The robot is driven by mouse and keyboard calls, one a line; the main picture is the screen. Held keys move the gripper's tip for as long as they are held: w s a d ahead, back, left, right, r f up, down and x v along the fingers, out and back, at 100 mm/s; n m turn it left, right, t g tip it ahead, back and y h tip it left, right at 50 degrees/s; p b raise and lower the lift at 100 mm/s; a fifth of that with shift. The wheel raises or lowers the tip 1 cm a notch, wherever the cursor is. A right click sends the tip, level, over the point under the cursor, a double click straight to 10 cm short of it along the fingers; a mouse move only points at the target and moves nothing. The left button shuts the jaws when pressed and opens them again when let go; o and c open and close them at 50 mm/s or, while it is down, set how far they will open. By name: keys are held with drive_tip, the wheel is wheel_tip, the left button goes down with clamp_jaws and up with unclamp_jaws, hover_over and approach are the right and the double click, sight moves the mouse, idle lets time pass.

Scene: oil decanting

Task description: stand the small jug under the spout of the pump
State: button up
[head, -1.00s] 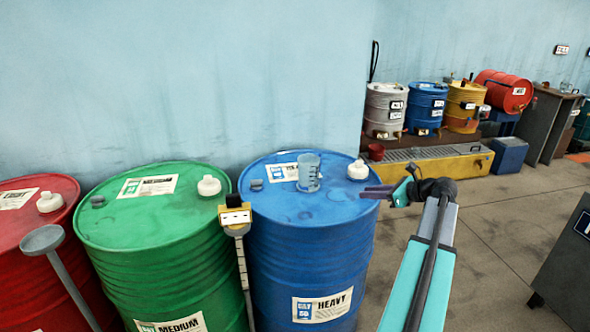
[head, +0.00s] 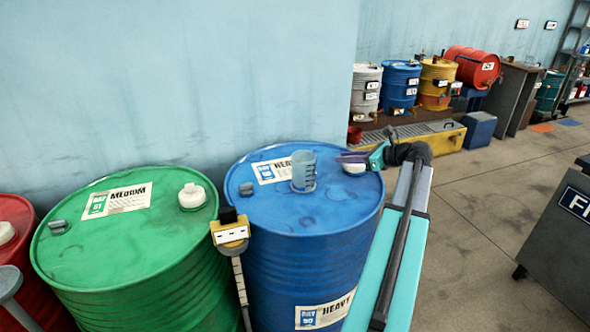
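The small jug (head: 303,172), a translucent grey-blue beaker with dark marks on its side, stands upright on top of the blue HEAVY drum (head: 280,215). My gripper (head: 345,157) is to the right of the jug, over the drum's far right part. Its purple fingers point left toward the jug, look a little apart and hold nothing; a gap shows between fingertips and jug. The fingers partly cover a white cap (head: 354,169) on the drum. I cannot make out a pump with a spout in this view.
The green MEDIUM drum (head: 125,235) and a red drum (head: 17,215) stand left. A yellow, black-topped device (head: 230,236) on a marked rod stands between the green and blue drums. Small drums line the back wall. A grey cabinet (head: 555,235) stands right, with open floor before it.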

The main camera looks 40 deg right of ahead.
drive_tip(key=shift+w+a, duration=0.15)
drive_tip(key=shift+w, duration=0.1)
drive_tip(key=shift+p+x, duration=0.5)
drive_tip(key=shift+x, duration=3.8)
drive_tip(key=shift+a, duration=0.1)
drive_tip(key=shift+p+x, duration=0.7)
drive_tip(key=shift+x, duration=1.9)
clamp_jaws()
